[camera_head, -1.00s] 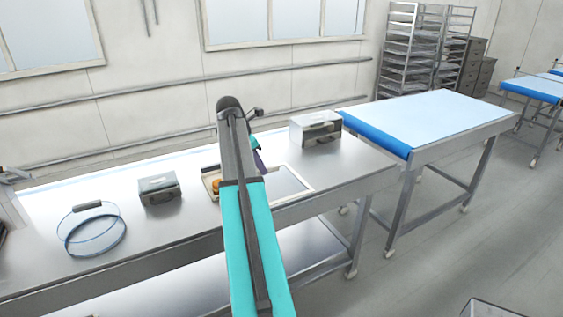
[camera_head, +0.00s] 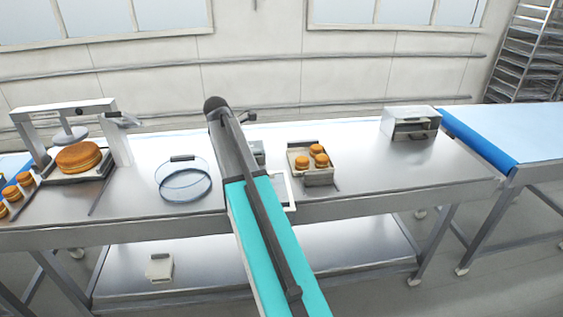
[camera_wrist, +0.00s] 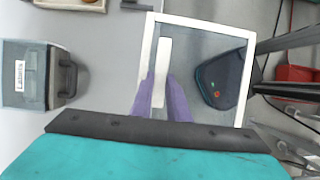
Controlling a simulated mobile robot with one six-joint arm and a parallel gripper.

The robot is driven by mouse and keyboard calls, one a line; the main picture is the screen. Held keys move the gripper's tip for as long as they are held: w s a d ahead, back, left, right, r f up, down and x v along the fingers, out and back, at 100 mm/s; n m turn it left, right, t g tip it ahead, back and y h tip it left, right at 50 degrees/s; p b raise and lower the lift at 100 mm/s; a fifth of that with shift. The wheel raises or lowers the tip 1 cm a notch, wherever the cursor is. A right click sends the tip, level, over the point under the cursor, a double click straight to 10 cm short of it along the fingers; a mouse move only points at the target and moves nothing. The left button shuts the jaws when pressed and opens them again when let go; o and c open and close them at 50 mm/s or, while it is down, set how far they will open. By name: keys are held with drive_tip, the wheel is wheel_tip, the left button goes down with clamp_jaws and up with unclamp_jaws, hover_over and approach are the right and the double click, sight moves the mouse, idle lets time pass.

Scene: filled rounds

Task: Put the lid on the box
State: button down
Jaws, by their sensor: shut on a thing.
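My gripper (camera_wrist: 166,98) has purple fingers, shut on the pale bar handle of a clear lid. The lid (camera_wrist: 244,32) is a flat square pane with a white rim; in the head view a corner of it (camera_head: 291,205) shows beside my arm, which hides the fingers there. The open cream box (camera_head: 322,178) holds 3 orange-brown rounds and stands on the steel table, behind and to the right of the lid. Part of the box's edge (camera_wrist: 60,3) shows at the top left of the wrist view. The lid is apart from the box.
A small grey case with a handle (camera_wrist: 36,75) stands left of the lid in the wrist view. A metal box (camera_head: 408,124) stands at right. A press with a large round (camera_head: 78,157) is far left.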

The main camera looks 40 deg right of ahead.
drive_tip(key=w+a+f+b, duration=0.1)
drive_tip(key=w+a+f, duration=0.15)
drive_tip(key=a, duration=0.85)
drive_tip(key=w+a+f+b, duration=0.1)
drive_tip(key=a+f+b, duration=0.15)
drive_tip(key=a, duration=0.95)
drive_tip(key=a+f+b, duration=0.8)
drive_tip(key=f+b, duration=0.2)
drive_tip(key=f, duration=0.2)
drive_tip(key=shift+s+a+f, duration=0.2)
drive_tip(key=shift+s+a, duration=0.15)
drive_tip(key=shift+s, duration=0.05)
